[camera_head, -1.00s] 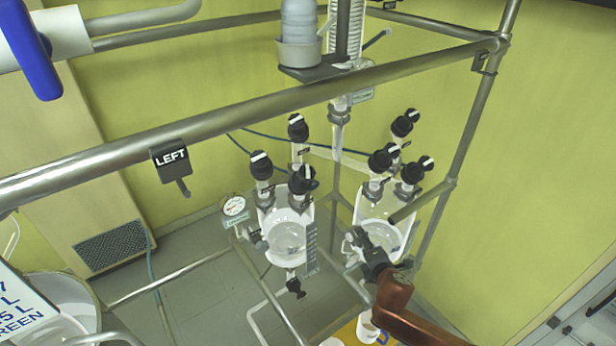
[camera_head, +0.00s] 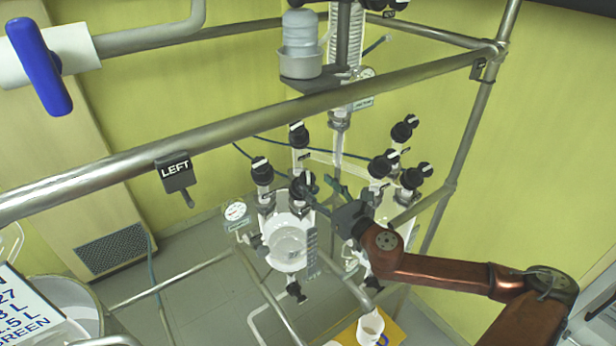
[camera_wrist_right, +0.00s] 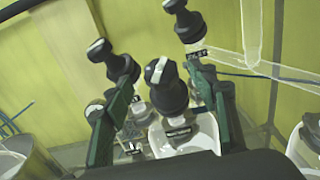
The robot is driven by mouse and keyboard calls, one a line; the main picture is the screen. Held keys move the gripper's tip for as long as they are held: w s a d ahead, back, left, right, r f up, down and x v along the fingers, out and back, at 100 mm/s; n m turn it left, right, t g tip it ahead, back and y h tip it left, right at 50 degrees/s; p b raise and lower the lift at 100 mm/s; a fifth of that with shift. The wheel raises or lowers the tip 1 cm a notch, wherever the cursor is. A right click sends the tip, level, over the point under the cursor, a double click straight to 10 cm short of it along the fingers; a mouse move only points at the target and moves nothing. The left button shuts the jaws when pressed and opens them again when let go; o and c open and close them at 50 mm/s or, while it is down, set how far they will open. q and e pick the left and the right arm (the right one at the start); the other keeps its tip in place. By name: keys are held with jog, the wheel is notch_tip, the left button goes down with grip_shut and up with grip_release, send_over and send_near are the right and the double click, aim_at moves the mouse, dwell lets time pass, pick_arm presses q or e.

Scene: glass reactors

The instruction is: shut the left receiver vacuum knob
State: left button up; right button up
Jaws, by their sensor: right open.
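The left receiver (camera_head: 290,238), a clear glass vessel, carries three black knobs with white stripes: a front one (camera_head: 302,186), a left one (camera_head: 262,170) and a back one (camera_head: 299,136). Their small labels are too small to read, so I cannot tell which is the vacuum knob. My right gripper (camera_head: 323,190) is open, just right of the front knob in the head view. In the right wrist view, its green fingers stand either side of the front knob (camera_wrist_right: 166,90), whose stripe runs nearly upright; contact cannot be told. My left gripper is not in view.
The right receiver (camera_head: 408,232) with its own knobs (camera_head: 404,128) stands beside, partly behind my right arm. A steel rail with a LEFT tag (camera_head: 175,172) crosses in front. A pressure gauge (camera_head: 236,211) sits left of the left receiver.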

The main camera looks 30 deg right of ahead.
aim_at(308, 177)
jog(key=w+p, duration=0.1)
jog(key=w, duration=0.3)
jog(key=shift+a+r, duration=0.1)
jog(key=shift+w+a, duration=0.1)
jog(key=shift+w, duration=0.6)
jog(key=shift+c, duration=0.7)
jog(key=c, duration=1)
jog(key=shift+c, duration=0.2)
